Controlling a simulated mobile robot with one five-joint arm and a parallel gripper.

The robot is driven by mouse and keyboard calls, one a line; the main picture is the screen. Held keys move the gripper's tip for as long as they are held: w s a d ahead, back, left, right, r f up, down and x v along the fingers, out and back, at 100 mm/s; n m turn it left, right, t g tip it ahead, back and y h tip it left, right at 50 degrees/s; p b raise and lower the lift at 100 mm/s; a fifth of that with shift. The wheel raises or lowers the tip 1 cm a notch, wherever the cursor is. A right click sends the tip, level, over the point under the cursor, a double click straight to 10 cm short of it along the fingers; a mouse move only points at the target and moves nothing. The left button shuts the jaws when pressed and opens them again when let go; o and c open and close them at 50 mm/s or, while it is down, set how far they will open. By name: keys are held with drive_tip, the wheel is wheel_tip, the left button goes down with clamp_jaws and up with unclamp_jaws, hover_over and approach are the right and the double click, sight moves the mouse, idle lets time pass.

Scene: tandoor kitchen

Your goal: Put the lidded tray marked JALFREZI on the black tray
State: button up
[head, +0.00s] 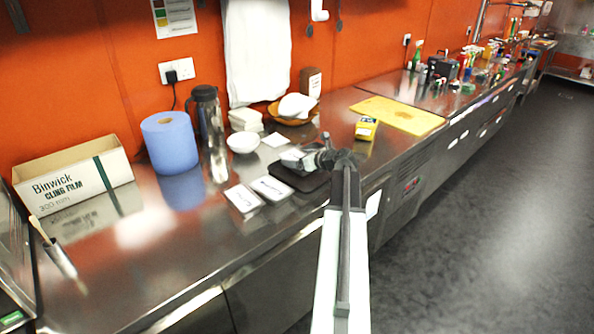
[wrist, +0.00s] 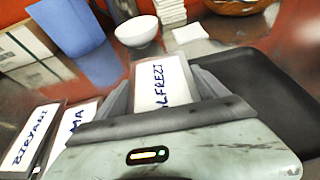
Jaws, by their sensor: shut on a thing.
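The lidded tray marked JALFREZI (wrist: 163,82) has a white lid with dark blue letters, the first letters partly hidden in the wrist view. My gripper (head: 308,158) is shut on it, one finger on each side. The black tray (wrist: 268,85) extends to the right of the held tray in the wrist view. In the head view the black tray (head: 306,183) lies below my gripper, partly covered by it. I cannot tell whether the held tray touches the black tray or hangs above it.
Lidded trays marked BIRYANI (wrist: 30,136) and one ending in MA (wrist: 72,128) lie left of my gripper. A white bowl (head: 243,142), a blue roll (head: 170,142) and a yellow box (head: 366,128) stand around.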

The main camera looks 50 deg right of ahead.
wheel_tip(320, 180, down, 3)
drive_tip(key=shift+f+b, duration=0.2)
drive_tip(key=shift+b, duration=0.95)
drive_tip(key=shift+r, duration=0.3)
drive_tip(key=shift+f, duration=0.25)
drive_tip(key=o, duration=1.7)
drive_tip(key=shift+r, duration=0.1)
drive_tip(key=shift+r, duration=0.1)
drive_tip(key=shift+s+r+p, duration=0.2)
drive_tip(key=shift+p, duration=0.25)
drive_tip(key=p+v, duration=0.4)
drive_tip(key=v, duration=0.6)
drive_tip(key=shift+s+r, duration=0.25)
drive_tip(key=shift+s, duration=0.45)
